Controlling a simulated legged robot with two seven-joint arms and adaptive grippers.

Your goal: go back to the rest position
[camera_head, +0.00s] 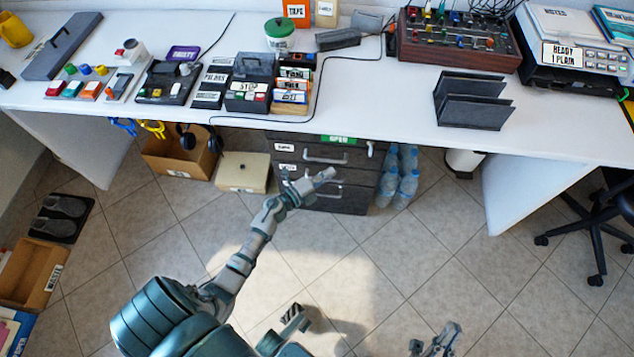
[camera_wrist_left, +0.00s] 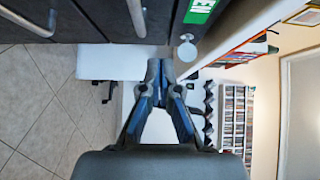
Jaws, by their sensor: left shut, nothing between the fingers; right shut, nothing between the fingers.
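My left gripper (camera_head: 326,175) reaches out in front of the dark drawer cabinet (camera_head: 345,198) under the desk. Its fingers are together with nothing between them. In the left wrist view its fingertips (camera_wrist_left: 158,70) meet in front of the cabinet, whose drawer fronts and handles fill the top left. I cannot tell whether it touches the cabinet. My right gripper (camera_head: 450,330) is low at the bottom edge of the head view, over the tiled floor. It is shut and empty, and part of its arm is cut off by the frame.
The white desk (camera_head: 380,100) spans the view and carries several boxes and devices. Under it stand a cardboard box (camera_head: 178,155), a cream box (camera_head: 243,172) and water bottles (camera_head: 400,180). A wooden bin (camera_head: 30,275) stands at left, an office chair (camera_head: 595,215) at right. The floor between is clear.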

